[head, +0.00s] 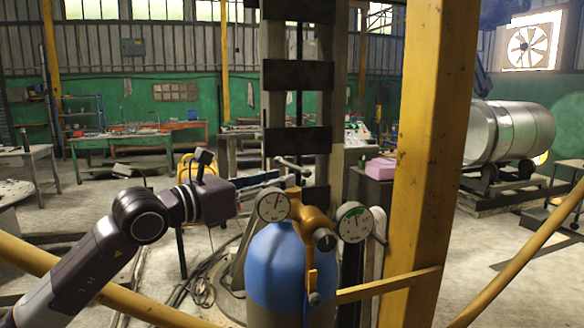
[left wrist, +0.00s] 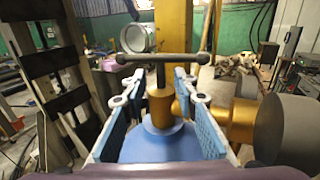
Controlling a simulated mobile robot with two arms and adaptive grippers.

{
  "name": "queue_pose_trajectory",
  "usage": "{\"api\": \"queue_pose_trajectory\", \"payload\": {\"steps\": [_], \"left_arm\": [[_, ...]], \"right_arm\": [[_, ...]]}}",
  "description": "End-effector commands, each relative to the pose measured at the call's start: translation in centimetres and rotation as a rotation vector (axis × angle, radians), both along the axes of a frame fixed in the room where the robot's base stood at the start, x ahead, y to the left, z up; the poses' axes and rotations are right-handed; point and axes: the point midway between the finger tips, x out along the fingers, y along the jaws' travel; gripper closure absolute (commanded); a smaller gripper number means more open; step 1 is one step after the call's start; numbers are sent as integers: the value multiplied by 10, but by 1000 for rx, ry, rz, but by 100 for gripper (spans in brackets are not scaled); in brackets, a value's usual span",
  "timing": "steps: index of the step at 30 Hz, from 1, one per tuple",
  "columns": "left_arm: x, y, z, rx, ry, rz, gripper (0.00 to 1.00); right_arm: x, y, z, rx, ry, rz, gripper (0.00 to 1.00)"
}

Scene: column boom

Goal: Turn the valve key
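The valve key is a dark T-shaped bar on a short stem; it shows in the head view (head: 292,165) and in the left wrist view (left wrist: 160,59). It stands on the brass valve (head: 313,217) on top of the blue gas cylinder (head: 276,262). My left gripper (head: 278,180) reaches in from the left at the height of the key. In the left wrist view, its two blue-padded fingers (left wrist: 159,84) are open, one each side of the key's stem and brass neck, with gaps visible. The crossbar spans across beyond the fingertips. My right gripper is not in view.
Two round gauges (head: 273,206) (head: 354,222) flank the valve. A yellow post (head: 424,150) stands close on the right, with a yellow rail (head: 385,286) beside the cylinder. A dark column (head: 297,105) rises behind. Workbenches (head: 125,143) stand farther back.

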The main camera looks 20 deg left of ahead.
Motion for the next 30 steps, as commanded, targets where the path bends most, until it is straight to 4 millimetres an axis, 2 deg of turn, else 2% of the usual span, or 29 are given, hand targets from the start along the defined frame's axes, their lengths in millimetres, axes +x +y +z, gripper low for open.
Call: {"api": "queue_pose_trajectory", "payload": {"steps": [1,5,8,15,18,26,30], "left_arm": [[7,-6,6,-2,0,-3,73],[22,-14,4,-2,1,-1,73],[29,-19,2,-2,1,-2,73],[33,-20,0,1,1,0,73],[33,-20,0,0,0,0,73],[33,-20,0,0,0,-1,100],[33,-20,0,0,0,0,100]], "right_arm": [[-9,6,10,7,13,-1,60],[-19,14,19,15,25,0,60],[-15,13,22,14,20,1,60],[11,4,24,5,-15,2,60],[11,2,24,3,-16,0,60],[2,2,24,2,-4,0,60],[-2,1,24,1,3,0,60]]}}
